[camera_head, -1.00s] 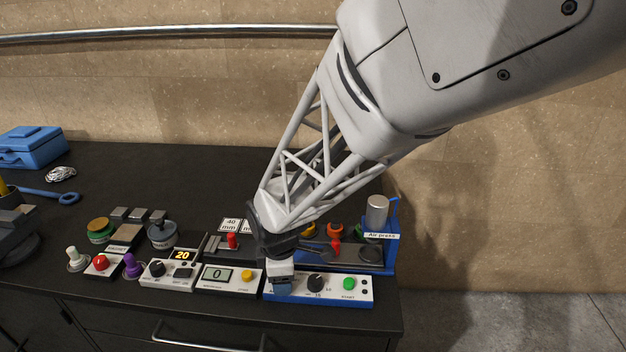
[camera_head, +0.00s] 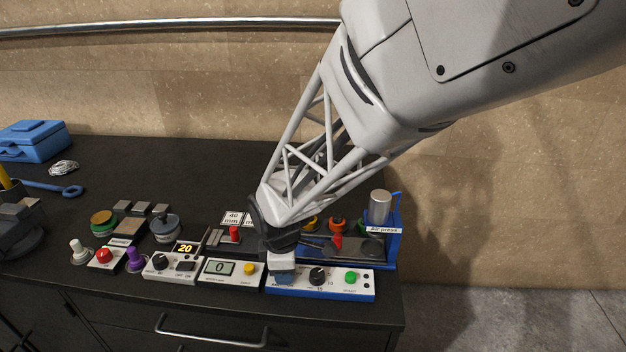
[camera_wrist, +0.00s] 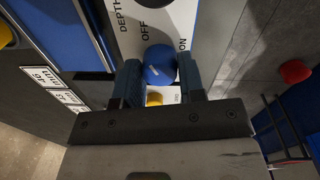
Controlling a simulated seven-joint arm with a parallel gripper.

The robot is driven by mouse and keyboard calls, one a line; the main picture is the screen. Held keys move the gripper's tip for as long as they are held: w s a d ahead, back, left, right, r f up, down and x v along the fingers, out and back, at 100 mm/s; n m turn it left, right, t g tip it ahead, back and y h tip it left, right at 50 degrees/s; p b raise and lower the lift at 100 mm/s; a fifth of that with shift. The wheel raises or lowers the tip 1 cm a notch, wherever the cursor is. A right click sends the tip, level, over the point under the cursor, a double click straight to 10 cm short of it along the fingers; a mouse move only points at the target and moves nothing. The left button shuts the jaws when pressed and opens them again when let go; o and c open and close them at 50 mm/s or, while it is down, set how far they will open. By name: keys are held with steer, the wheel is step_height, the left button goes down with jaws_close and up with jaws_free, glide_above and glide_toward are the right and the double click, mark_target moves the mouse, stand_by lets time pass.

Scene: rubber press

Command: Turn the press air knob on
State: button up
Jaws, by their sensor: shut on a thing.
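The press control panel (camera_head: 333,287), white on a blue base, lies at the bench's front right edge. My gripper (camera_head: 282,277) points down over its left end. In the wrist view my gripper (camera_wrist: 160,82) has its two fingers on either side of a round blue knob (camera_wrist: 158,62) and is shut on it. The knob has a short white mark on top. OFF and ON are printed on the white panel (camera_wrist: 150,12) beside it. I cannot tell clearly which word the mark points to.
The panel also has a black dial (camera_head: 317,276) and a green START button (camera_head: 351,278). Behind it stands the blue Air press frame (camera_head: 390,250) with a metal cylinder (camera_head: 380,207). A counter box (camera_head: 234,271) sits close on the left.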

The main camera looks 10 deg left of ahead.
steer(key=m, duration=0.8)
steer(key=shift+a, duration=0.1)
steer(key=m, duration=0.4)
steer(key=shift+m+h, duration=0.3)
steer(key=shift+m, duration=2)
steer(key=o, duration=0.9)
steer(key=shift+r, duration=0.15)
